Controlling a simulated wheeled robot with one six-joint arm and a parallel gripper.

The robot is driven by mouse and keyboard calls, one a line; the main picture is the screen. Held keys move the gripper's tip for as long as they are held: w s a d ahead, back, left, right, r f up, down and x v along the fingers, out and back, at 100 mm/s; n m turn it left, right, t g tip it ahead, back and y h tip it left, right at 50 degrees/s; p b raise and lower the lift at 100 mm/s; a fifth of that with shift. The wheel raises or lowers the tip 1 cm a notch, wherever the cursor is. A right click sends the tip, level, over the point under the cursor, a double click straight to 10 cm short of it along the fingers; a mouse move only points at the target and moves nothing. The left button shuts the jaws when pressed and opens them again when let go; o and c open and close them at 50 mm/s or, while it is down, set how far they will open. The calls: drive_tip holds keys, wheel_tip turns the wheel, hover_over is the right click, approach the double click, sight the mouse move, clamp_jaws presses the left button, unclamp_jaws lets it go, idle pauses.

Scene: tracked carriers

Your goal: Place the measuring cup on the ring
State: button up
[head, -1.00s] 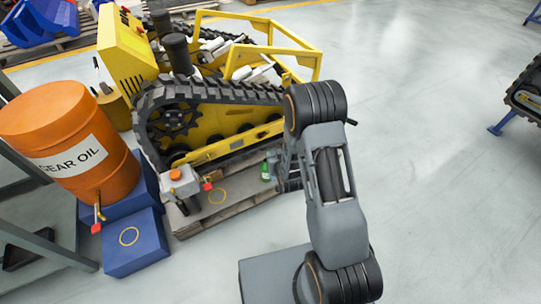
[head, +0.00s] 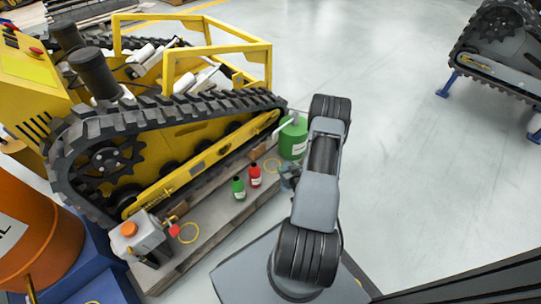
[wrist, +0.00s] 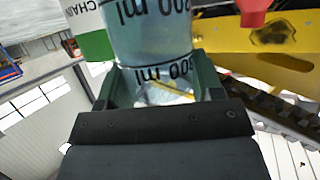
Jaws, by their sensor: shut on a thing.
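The measuring cup (wrist: 150,35) is clear and bluish with black ml markings that read upside down in the wrist view. My gripper (wrist: 158,80) is shut on it, with a dark jaw on each side. In the head view my gripper (head: 289,178) is low over the pallet's right end, partly hidden by my arm, and the cup is hard to make out.
A green bottle (head: 238,188) and a red bottle (head: 255,176) stand on the pallet (head: 215,222) between the rings. A large green can (head: 293,138) stands behind my gripper.

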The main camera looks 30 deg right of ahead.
drive_tip(key=r+b+x, duration=0.1)
drive_tip(key=b+x, duration=0.2)
drive_tip(key=x, duration=0.5)
drive_tip(key=w+r+b+x, duration=0.1)
drive_tip(key=r+b+x, duration=0.1)
drive_tip(key=x, duration=0.6)
drive_tip(key=shift+a+b, duration=0.15)
drive_tip(key=shift+b, duration=0.55)
drive_tip(key=shift+w+f, duration=0.15)
drive_tip(key=o, duration=1.2)
drive_tip(key=shift+c, duration=0.2)
